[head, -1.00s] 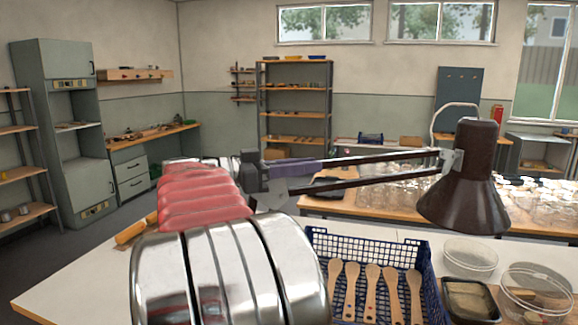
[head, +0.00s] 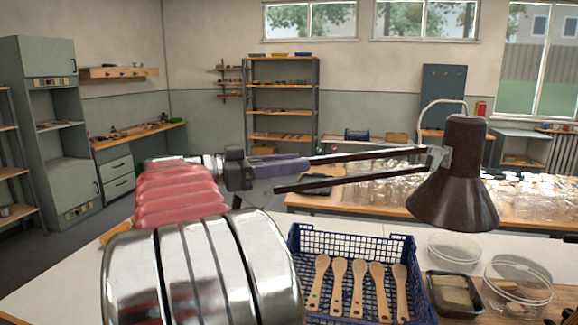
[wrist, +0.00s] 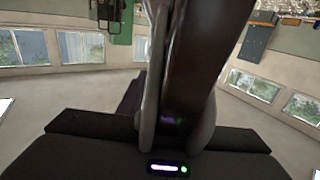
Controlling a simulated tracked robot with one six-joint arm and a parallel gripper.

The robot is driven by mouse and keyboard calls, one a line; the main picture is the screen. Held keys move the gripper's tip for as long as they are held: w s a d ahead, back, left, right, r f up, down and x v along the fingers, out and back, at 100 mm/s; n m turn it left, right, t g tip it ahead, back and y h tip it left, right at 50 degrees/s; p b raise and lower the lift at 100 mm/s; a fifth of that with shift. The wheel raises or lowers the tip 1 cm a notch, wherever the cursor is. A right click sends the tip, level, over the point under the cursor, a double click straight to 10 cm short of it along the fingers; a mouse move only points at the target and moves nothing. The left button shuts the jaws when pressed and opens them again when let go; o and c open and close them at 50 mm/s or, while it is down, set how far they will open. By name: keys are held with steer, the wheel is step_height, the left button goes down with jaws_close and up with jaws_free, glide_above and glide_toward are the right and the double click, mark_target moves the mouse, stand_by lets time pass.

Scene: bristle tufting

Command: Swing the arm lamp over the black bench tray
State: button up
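The arm lamp has a dark brown cone shade (head: 455,178) on two dark parallel bars (head: 350,180), with the shade facing down. In the head view the shade hangs above and behind the black bench tray (head: 429,293); its exact overlap is hard to judge. My gripper (head: 268,175) is at the left end of the lamp's bars. In the wrist view its grey fingers (wrist: 178,130) close on both sides of a dark lamp bar (wrist: 195,60). The fingertips are partly hidden by the bar.
A blue mesh crate (head: 408,250) with several wooden brush handles stands left of the tray. Round clear tubs (head: 518,287) stand to its right and behind. A bench (head: 300,203) crowded with glassware lies beyond the lamp.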

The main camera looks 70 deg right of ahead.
steer(key=shift+w+a, duration=0.25)
steer(key=shift+w, duration=0.2)
steer(key=v, duration=1.2)
steer(key=shift+w+a, duration=0.25)
steer(key=shift+a, duration=0.1)
